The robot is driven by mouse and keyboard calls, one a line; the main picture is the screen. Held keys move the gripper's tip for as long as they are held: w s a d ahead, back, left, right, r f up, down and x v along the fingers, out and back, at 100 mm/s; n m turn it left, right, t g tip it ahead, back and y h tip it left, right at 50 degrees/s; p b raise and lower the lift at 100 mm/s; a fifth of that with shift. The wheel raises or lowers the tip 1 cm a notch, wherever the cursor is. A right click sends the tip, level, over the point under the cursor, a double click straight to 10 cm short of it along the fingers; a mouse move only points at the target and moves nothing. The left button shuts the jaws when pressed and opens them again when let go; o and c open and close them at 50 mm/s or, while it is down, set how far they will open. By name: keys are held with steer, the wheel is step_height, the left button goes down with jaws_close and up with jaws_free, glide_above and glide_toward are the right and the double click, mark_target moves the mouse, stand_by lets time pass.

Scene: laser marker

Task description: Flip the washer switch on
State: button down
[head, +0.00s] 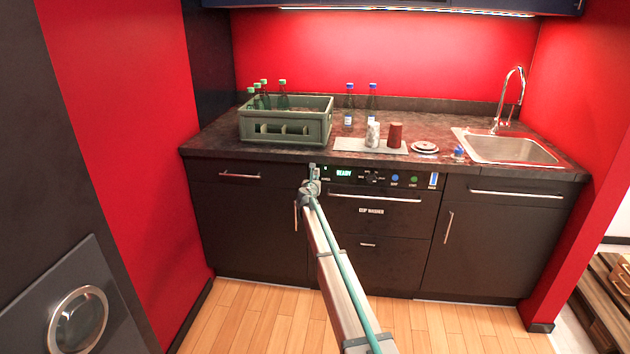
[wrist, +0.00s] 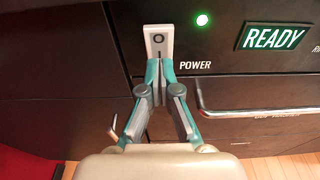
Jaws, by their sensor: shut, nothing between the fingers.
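The washer switch (wrist: 158,36) is a white plate with a ring mark on its upper part, left of the "POWER" label on the dark panel. A green light (wrist: 202,20) glows to its right, and a green display (wrist: 273,37) reads "READY". In the head view the washer's panel (head: 404,186) sits under the counter; the display (head: 344,173) is lit there too. My gripper (wrist: 160,64) is shut and empty, its fingertips at the lower part of the switch. I cannot tell whether they touch it. In the head view my gripper (head: 311,184) is at the panel's left end.
The washer's door handle (head: 375,197) sticks out below the panel, right of my gripper. A green crate (head: 287,130) with bottles, a tray (head: 350,147) with cups, and a sink (head: 512,148) are on the counter above. The floor (head: 255,318) in front is clear.

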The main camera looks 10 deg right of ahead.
steer(key=s+a+f+b, duration=0.1)
steer(key=s+a+f, duration=0.1)
steer(key=s, duration=1)
steer(key=shift+s+a, duration=0.25)
steer(key=shift+a, duration=0.6)
steer(key=shift+m, duration=0.3)
steer(key=s+d+f+m+g+p, duration=0.15)
steer(key=s+f+m+g, duration=0.25)
steer(key=s+f+m, duration=0.7)
steer(key=s+d+f+m+g, duration=0.4)
steer(key=s+f, duration=0.5)
steer(key=s, duration=0.6)
steer(key=s+d+f+m+g+p, duration=0.15)
steer(key=s+f+m+g, duration=0.35)
steer(key=s+f+m, duration=0.65)
steer(key=s+a+f+m+g+y+p, duration=0.1)
steer(key=s+m+g, duration=0.1)
steer(key=s, duration=1.4)
steer(key=s+a+f+m+g+y+p, duration=0.1)
steer(key=s+g, duration=0.3)
steer(key=s, duration=1.3)
steer(key=s+a+f+m+g+y+p, duration=0.1)
steer(key=s+f+m+g+y+p, duration=0.1)
steer(key=s, duration=1.5)
steer(key=shift+a+m+g, duration=0.3)
steer(key=shift+m+g, duration=0.05)
steer(key=shift+g, duration=0.35)
